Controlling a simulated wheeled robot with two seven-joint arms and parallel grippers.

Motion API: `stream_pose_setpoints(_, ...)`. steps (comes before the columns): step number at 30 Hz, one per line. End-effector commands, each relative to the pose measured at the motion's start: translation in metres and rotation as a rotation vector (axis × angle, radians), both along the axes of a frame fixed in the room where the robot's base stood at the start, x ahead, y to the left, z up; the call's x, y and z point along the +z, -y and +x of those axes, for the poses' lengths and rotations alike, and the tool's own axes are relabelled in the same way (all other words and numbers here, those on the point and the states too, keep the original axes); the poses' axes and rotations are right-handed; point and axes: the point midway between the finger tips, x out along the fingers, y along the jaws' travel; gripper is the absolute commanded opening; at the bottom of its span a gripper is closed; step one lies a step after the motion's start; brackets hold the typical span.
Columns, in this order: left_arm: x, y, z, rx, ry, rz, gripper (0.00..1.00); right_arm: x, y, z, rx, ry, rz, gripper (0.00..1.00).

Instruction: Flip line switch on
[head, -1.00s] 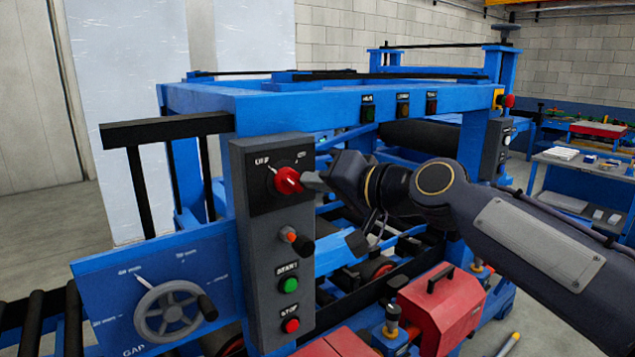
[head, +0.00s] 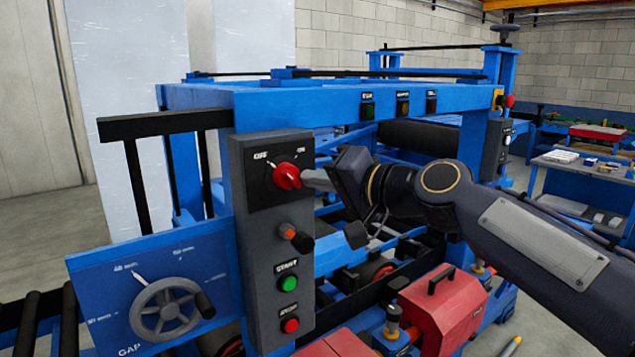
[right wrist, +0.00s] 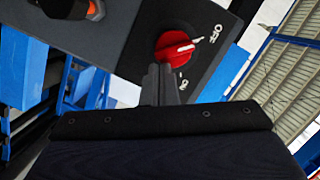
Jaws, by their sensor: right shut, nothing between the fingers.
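The line switch is a red rotary knob (head: 286,176) on a dark plate at the top of the grey control box (head: 262,235). OFF is marked at its upper left and ON at its upper right. In the right wrist view the white line on the red knob (right wrist: 176,49) points toward the OFF mark. My right gripper (head: 308,178) is shut and empty, its tips at the knob's right side. In the right wrist view the fingertips (right wrist: 161,72) are at the knob's edge, on the ON side; I cannot tell if they touch. My left gripper is out of view.
Below the knob are an orange-and-black selector (head: 296,238), a green START button (head: 288,284) and a red STOP button (head: 290,325). A handwheel (head: 168,312) is at lower left. The blue machine frame (head: 300,103) runs behind my right arm. A red toolbox (head: 440,308) stands below.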

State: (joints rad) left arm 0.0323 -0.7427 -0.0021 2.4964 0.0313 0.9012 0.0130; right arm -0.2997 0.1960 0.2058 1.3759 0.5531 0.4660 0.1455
Motion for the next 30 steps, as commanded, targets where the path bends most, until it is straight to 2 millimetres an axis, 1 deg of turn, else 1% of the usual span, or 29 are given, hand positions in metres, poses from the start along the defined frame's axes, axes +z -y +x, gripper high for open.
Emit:
stream_pose_setpoints(6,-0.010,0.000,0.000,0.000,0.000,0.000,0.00,-0.005,-0.001,0.000,0.002,-0.046,0.062,0.00)
stream_pose_setpoints(30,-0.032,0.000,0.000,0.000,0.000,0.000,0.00,-0.012,-0.002,-0.001,0.002,-0.200,0.274,0.00)
